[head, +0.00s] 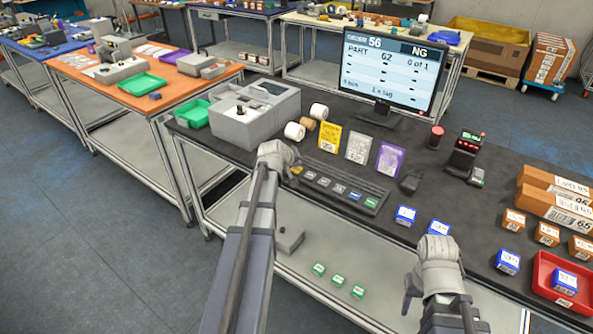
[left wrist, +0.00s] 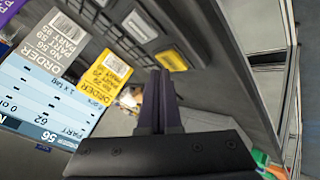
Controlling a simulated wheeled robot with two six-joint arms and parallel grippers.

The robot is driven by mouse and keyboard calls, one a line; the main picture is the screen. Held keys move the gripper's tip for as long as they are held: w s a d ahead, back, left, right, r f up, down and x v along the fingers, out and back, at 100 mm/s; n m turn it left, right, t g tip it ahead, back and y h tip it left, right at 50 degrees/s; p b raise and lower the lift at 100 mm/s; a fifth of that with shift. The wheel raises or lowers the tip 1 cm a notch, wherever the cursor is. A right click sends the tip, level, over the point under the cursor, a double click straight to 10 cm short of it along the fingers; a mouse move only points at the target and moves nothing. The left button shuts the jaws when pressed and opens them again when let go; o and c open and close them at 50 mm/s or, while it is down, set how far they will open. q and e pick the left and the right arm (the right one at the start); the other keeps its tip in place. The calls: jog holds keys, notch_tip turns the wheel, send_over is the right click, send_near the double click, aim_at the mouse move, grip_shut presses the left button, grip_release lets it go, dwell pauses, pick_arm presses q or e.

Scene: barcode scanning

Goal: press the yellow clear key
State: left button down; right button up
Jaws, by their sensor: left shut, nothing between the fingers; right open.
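The key panel (head: 335,187) is a dark strip on the black bench with a row of coloured keys. Its yellow key (head: 297,170) is at the left end, just right of my left gripper (head: 283,160). In the left wrist view the yellow key (left wrist: 172,60) lies just beyond the tips of my left gripper (left wrist: 161,72), whose fingers are together and empty. Whether the tips touch the key cannot be told. My right gripper (head: 436,252) is over the bench's front edge, open; its fingertips are mostly hidden.
The monitor (head: 390,72) reads NG and 0 of 1. Yellow (head: 329,138), white (head: 357,147) and purple (head: 389,160) cards stand behind the panel. A grey machine (head: 250,115) is at the left. Blue boxes (head: 405,215) and a red tray (head: 541,272) are at the right.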

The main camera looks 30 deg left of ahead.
aim_at(296, 171)
pick_arm(q)
jog(key=shift+f+b, duration=0.45)
jog(key=shift+f, duration=0.15)
dwell(0.7)
jog(key=shift+r, duration=0.1)
jog(key=shift+r+p, duration=0.75)
jog(key=shift+p, duration=0.1)
jog(key=shift+r, duration=0.15)
notch_tip(296, 171, up, 5)
jog(key=p, duration=0.5)
dwell(0.7)
